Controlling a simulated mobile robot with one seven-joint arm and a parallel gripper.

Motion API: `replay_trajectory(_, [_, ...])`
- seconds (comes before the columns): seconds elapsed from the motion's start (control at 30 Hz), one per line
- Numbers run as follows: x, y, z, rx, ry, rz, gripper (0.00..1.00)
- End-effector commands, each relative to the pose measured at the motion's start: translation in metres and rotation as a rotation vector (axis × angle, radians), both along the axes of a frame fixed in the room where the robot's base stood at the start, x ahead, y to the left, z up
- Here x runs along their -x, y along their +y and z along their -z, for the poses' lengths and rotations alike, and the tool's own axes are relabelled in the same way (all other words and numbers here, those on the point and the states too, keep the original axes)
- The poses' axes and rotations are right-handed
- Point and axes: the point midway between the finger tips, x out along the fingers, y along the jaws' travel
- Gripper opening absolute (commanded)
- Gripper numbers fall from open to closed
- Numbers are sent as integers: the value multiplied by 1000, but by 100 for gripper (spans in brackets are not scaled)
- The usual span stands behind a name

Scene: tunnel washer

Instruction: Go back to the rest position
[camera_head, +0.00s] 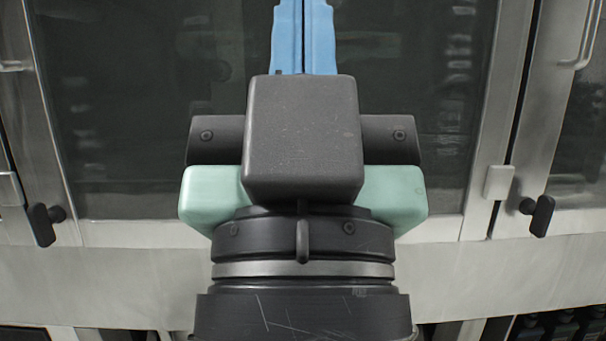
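My gripper (303,20) points up the picture, away from the camera, in front of a dark glass door. Its two blue fingers lie side by side with only a thin dark line between them, so it looks shut. The top edge of the picture cuts off the finger ends. Nothing shows between the fingers. The dark grey gripper body and pale green part behind it are mine and hide the middle of the view.
The large dark glass door (130,120) sits in a steel frame. Black latch knobs (41,224) (541,215) stick out at lower left and right. A steel handle (588,38) is at upper right. A plain steel panel (510,268) runs below.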

Motion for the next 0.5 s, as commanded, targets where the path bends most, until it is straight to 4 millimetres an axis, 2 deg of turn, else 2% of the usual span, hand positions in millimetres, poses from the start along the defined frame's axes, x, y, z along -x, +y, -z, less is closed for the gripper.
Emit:
replay_trajectory(0.03, [0, 0, -33, -1, 0, -1, 0])
replay_trajectory(0.5, [-1, 0, -177, -1, 1, -4, 0])
